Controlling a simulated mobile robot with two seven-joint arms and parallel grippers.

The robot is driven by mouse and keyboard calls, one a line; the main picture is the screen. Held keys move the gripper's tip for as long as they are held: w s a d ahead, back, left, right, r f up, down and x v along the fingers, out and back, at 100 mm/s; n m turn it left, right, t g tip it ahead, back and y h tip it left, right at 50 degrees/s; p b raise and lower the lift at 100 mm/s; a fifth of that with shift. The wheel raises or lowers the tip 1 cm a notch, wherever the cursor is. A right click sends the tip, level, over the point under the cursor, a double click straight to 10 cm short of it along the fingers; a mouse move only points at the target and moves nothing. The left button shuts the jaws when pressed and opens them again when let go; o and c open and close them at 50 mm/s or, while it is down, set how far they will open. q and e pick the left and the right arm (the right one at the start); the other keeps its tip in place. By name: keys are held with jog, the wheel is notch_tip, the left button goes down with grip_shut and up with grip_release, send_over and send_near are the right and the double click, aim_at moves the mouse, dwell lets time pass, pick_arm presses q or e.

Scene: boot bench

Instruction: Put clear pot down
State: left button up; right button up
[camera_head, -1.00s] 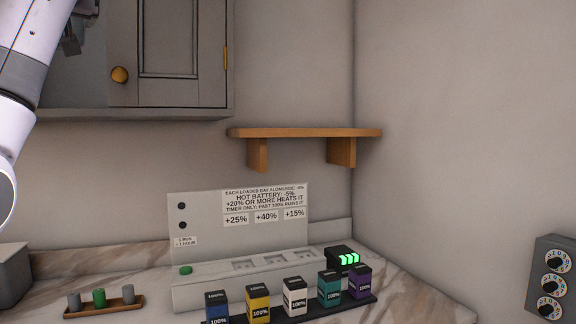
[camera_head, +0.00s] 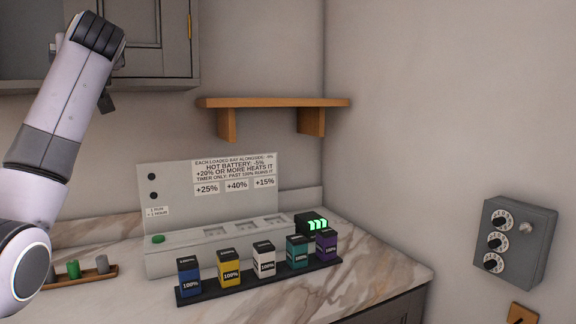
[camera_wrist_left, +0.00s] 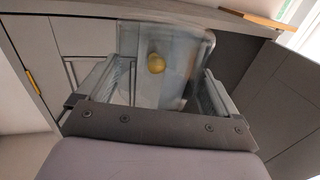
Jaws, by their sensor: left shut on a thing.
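The clear pot (camera_wrist_left: 185,30) shows in the left wrist view as a see-through, pale box shape, with a cabinet's yellow knob visible through or beyond it. My left gripper (camera_wrist_left: 158,88) is shut on it, with one finger on each side. In the head view my left arm reaches up at the left, in front of the grey cabinet. Only a small dark part of the left gripper (camera_head: 107,102) shows there, behind the wrist, and I cannot make out the pot. My right gripper is not in view.
A wooden shelf (camera_head: 275,103) on the wall is empty. Below it, a marble counter (camera_head: 370,262) bears a charger panel (camera_head: 208,190), a rack of several batteries (camera_head: 232,268) and a small wooden tray (camera_head: 88,274). A grey dial box (camera_head: 515,240) hangs on the right wall. The counter's right front is clear.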

pick_arm(q)
jog(key=d+f+m+t+h, duration=0.15)
jog(key=d+f, duration=0.25)
jog(key=f, duration=0.7)
jog(key=w+d+f+m+t+h, duration=0.15)
jog(key=d+f, duration=0.25)
jog(key=f, duration=0.7)
jog(key=d+f+m+t+h, duration=0.1)
jog(key=d+f+m+h, duration=0.2)
jog(key=f, duration=0.8)
jog(key=s+d+f+m+h, duration=0.1)
jog(key=s+d+f+h, duration=0.35)
jog(key=s+f, duration=0.8)
jog(key=s+d+f+m+h, duration=0.1)
jog(key=s+d+f, duration=0.1)
jog(key=s, duration=0.4)
jog(key=s+d+f, duration=0.2)
jog(key=s+f, duration=0.2)
jog(key=s, duration=0.2)
jog(key=shift+d+m+t+h, duration=0.3)
jog(key=shift+m+t+h, duration=0.05)
jog(key=shift+m+t, duration=0.05)
